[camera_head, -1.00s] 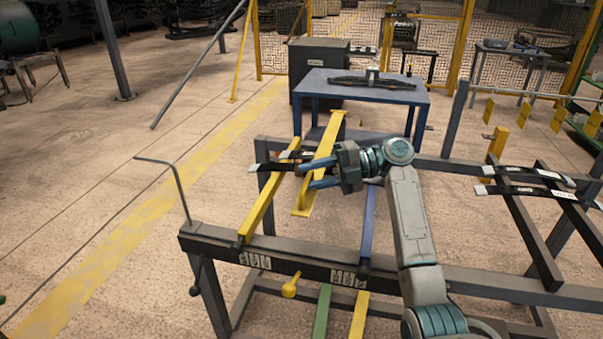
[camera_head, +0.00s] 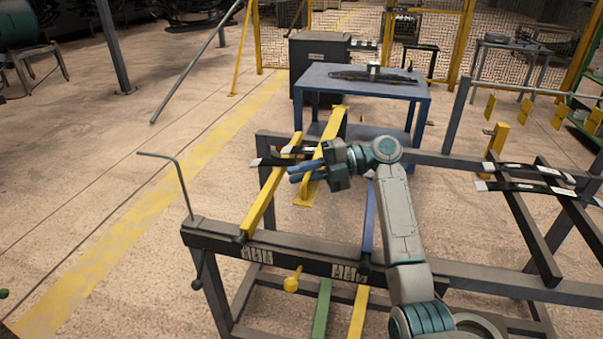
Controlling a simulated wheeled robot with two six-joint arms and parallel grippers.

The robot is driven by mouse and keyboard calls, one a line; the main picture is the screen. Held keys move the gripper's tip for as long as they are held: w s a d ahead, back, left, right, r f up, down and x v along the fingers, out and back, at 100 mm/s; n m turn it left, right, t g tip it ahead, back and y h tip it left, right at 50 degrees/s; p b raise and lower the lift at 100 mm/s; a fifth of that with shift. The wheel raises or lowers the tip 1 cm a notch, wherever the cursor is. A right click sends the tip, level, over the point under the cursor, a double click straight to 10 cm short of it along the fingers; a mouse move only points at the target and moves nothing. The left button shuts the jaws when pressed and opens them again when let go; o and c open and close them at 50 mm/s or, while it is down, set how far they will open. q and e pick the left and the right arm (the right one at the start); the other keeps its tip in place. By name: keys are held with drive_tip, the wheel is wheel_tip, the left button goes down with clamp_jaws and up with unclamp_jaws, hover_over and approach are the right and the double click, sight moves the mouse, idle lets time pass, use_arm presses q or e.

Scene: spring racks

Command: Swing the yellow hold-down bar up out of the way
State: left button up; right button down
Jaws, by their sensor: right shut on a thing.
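The yellow hold-down bar (camera_head: 262,208) slants from the dark front beam of the rack up to the back, lying low across dark leaf springs (camera_head: 266,162) with pale ends. My right gripper (camera_head: 292,173) reaches in from the right, its blue fingers close together at the bar's upper half. It is shut on the bar; the fingers partly hide the contact. My left gripper is not in view.
A second wide yellow bar (camera_head: 333,128) stands just behind my right gripper. A bent grey rod (camera_head: 180,180) rises at the rack's left corner. A blue table (camera_head: 318,83) stands behind. More leaf springs (camera_head: 530,170) lie at right.

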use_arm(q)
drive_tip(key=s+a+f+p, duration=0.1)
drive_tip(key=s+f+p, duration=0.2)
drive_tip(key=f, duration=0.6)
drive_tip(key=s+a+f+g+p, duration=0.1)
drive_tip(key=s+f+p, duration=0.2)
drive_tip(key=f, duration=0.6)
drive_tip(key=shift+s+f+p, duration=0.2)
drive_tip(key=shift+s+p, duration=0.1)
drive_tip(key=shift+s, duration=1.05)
use_arm(e)
drive_tip(key=w+d+r+m+y, duration=0.1)
drive_tip(key=w+r, duration=0.3)
drive_tip(key=r, duration=0.6)
drive_tip(key=w+d+r+m+y, duration=0.1)
drive_tip(key=w+r+m, duration=0.2)
drive_tip(key=r, duration=0.6)
drive_tip(key=w+d+r+m, duration=0.2)
drive_tip(key=w+r, duration=0.3)
drive_tip(key=r, duration=0.5)
drive_tip(key=shift+r+g+y, duration=0.3)
drive_tip(key=shift+y, duration=0.1)
